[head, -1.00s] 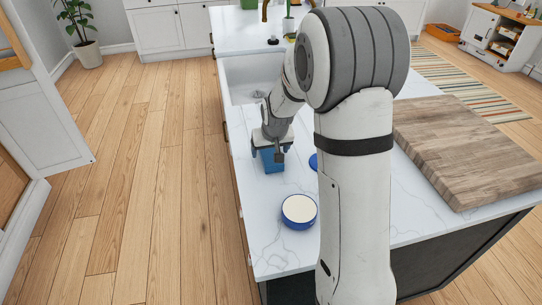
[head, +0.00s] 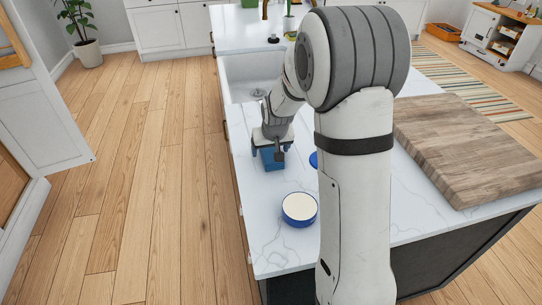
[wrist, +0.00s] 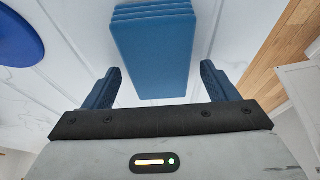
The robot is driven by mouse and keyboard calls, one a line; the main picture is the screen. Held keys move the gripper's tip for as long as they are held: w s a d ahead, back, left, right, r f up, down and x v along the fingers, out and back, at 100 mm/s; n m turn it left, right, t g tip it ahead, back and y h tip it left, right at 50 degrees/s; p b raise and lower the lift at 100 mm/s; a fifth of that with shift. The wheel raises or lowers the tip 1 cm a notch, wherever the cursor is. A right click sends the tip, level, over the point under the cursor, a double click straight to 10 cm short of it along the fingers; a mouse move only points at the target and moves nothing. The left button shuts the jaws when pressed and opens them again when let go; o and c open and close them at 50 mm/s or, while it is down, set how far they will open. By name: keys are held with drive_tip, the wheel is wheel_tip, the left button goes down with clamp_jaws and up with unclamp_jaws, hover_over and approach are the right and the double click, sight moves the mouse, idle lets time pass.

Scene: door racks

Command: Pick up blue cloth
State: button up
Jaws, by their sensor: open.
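The blue cloth (wrist: 153,52) is a folded, layered stack on the white marble counter. In the head view the cloth (head: 272,160) is partly hidden by my gripper. My gripper (head: 270,149) is over the cloth, pointing down. In the wrist view my gripper (wrist: 162,85) is open, with one dark blue finger on each side of the cloth's near end. The fingers look apart from the cloth, with a gap on both sides. I cannot tell how high the fingertips are above the counter.
A blue bowl with a cream inside (head: 299,208) stands on the counter nearer me. Another blue round thing (wrist: 18,38) lies beside the cloth, mostly hidden by my arm in the head view. A wooden board (head: 465,150) lies right. A sink (head: 250,78) is behind.

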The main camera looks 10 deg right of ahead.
sight(271, 150)
drive_tip(key=c, duration=1.1)
drive_tip(key=shift+o, duration=0.2)
drive_tip(key=shift+r, duration=0.1)
drive_tip(key=shift+r+p, duration=0.2)
drive_tip(key=shift+p, duration=0.25)
wheel_tip(271, 150, up, 10)
drive_tip(key=b, duration=0.1)
drive_tip(key=o, duration=0.4)
drive_tip(key=c, duration=0.3)
